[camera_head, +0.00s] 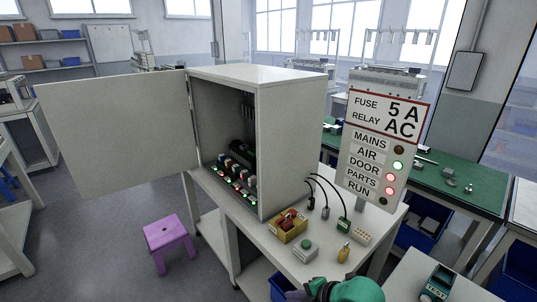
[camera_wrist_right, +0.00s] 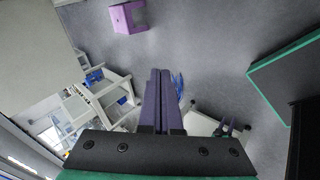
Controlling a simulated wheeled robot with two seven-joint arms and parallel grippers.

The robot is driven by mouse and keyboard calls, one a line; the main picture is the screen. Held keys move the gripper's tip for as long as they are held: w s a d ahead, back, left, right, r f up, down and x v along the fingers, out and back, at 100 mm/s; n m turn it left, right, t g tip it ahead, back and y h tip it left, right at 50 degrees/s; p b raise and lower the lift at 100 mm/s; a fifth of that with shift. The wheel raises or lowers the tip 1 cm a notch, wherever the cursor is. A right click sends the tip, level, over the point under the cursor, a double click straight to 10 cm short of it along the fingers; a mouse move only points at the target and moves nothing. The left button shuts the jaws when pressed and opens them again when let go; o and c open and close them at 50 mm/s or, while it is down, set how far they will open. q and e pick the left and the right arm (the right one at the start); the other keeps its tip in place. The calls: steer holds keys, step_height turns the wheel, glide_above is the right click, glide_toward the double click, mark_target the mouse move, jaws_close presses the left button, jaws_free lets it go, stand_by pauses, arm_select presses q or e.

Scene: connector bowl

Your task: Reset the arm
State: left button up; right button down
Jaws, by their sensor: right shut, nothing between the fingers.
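Most of my right arm is outside the head view. My left arm and gripper do not show.
A grey cabinet (camera_head: 292,130) with its door (camera_head: 120,135) swung open left stands on a white bench (camera_head: 270,246). A purple stool (camera_head: 168,234) stands on the floor.

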steer(key=s+d+f+m+g+h, duration=0.25)
steer(key=s+d+m+h, duration=0.35)
steer(key=s+d+m, duration=1.25)
step_height(320, 180, down, 27)
steer(key=w+a+m+b, duration=0.1)
steer(key=a+m+b, duration=0.1)
steer(key=m, duration=0.2)
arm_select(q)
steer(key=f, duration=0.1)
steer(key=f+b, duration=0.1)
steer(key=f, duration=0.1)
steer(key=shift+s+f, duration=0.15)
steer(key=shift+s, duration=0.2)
arm_select(e)
steer(key=s+d+f+g, duration=0.2)
steer(key=s+d+f, duration=0.1)
steer(key=s+f, duration=1.1)
steer(key=shift+s+n, duration=0.35)
steer(key=shift+s, duration=0.6)
